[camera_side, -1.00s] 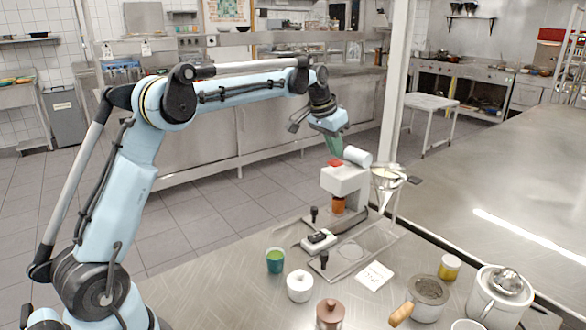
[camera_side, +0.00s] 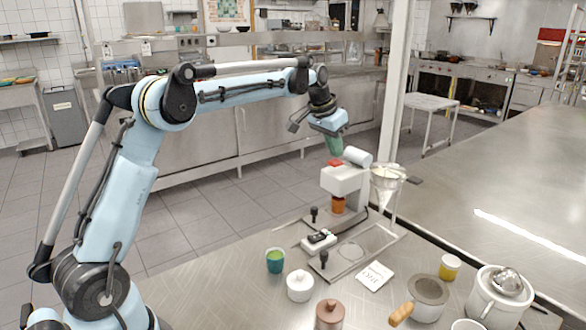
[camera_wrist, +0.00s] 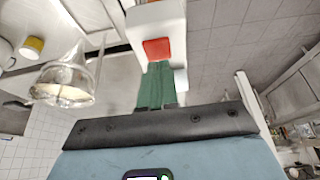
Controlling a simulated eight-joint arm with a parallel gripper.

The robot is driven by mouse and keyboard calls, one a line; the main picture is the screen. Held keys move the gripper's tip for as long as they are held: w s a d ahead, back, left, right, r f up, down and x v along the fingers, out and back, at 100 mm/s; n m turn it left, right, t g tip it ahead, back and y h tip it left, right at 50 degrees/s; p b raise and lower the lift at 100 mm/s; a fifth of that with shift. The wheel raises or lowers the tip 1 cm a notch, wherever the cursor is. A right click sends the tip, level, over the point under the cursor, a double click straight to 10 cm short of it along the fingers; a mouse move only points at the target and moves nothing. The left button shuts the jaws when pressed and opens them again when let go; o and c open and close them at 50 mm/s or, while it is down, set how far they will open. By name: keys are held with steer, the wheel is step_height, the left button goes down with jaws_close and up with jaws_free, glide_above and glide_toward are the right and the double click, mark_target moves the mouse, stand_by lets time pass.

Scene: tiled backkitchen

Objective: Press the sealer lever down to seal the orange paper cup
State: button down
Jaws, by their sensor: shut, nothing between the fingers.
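The sealer (camera_side: 345,181) is a white machine standing at the far edge of the worktop, with a white cylinder on top. A red piece (camera_side: 335,163) sits at its top front; it also shows in the wrist view (camera_wrist: 156,49). I cannot tell for certain whether this is the lever. The orange paper cup (camera_side: 338,205) is upright beneath the sealer's head, partly hidden by it. My gripper (camera_side: 334,149) has green fingers, shut and empty, pointing down just above the red piece. In the wrist view the fingers (camera_wrist: 157,83) reach toward it; contact is unclear.
A clear funnel on a stand (camera_side: 388,178) stands close right of the sealer. A metal tray (camera_side: 378,240) lies in front, with a small black-and-white device (camera_side: 319,240) at its left. A teal cup (camera_side: 275,260), a white lidded pot (camera_side: 300,286) and other jars stand nearer.

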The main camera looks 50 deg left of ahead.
steer(key=shift+f, duration=1.45)
stand_by(0.5)
steer(key=shift+r, duration=2.45)
